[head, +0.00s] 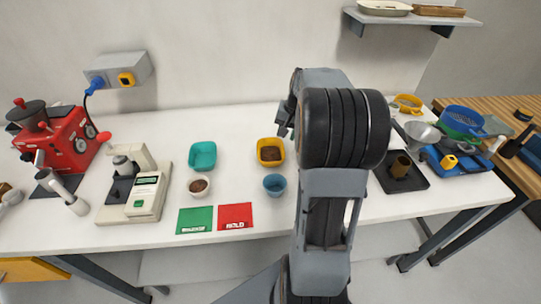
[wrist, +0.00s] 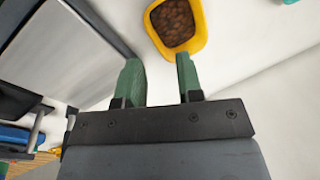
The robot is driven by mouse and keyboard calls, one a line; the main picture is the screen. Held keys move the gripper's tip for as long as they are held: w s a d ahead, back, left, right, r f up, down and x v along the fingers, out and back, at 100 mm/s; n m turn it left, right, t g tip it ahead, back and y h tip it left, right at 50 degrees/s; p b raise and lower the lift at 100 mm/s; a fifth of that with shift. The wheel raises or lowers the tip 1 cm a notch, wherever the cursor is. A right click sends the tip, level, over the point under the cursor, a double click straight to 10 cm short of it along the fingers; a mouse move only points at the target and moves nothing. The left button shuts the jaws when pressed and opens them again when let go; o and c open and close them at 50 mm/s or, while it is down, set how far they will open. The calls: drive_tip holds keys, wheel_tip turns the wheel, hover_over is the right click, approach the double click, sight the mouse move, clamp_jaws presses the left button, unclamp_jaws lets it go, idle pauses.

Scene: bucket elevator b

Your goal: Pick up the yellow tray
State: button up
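The yellow tray (head: 271,152) stands on the white table just left of my arm in the head view. It holds dark brown contents. In the wrist view the yellow tray (wrist: 197,42) is at the top, beyond my fingertips and slightly right of the gap between them; its top edge is cut off. My gripper (wrist: 158,65) has two green fingers spread apart with nothing between them. In the head view my gripper is mostly hidden behind my own arm, right of the tray.
A teal tray (head: 203,155), a white bowl (head: 199,193) and a blue cup (head: 275,190) stand nearby. Green (head: 194,221) and red (head: 235,216) cards lie in front. A scale (head: 134,195) and red machine (head: 62,142) stand left. A black tray (head: 410,183) lies right.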

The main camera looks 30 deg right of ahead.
sight(271, 153)
drive_tip(key=shift+m, duration=0.5)
drive_tip(key=f, duration=0.3)
drive_tip(key=w+d+f, duration=0.1)
drive_tip(key=f, duration=0.1)
drive_tip(key=d+f, duration=0.1)
drive_tip(key=f, duration=0.2)
drive_tip(key=shift+w+f+p, duration=0.3)
drive_tip(key=shift+f, duration=0.05)
drive_tip(key=shift+p+x, duration=0.65)
drive_tip(key=shift+x, duration=2.55)
drive_tip(key=shift+w+a, duration=0.1)
drive_tip(key=shift+c, duration=0.3)
clamp_jaws()
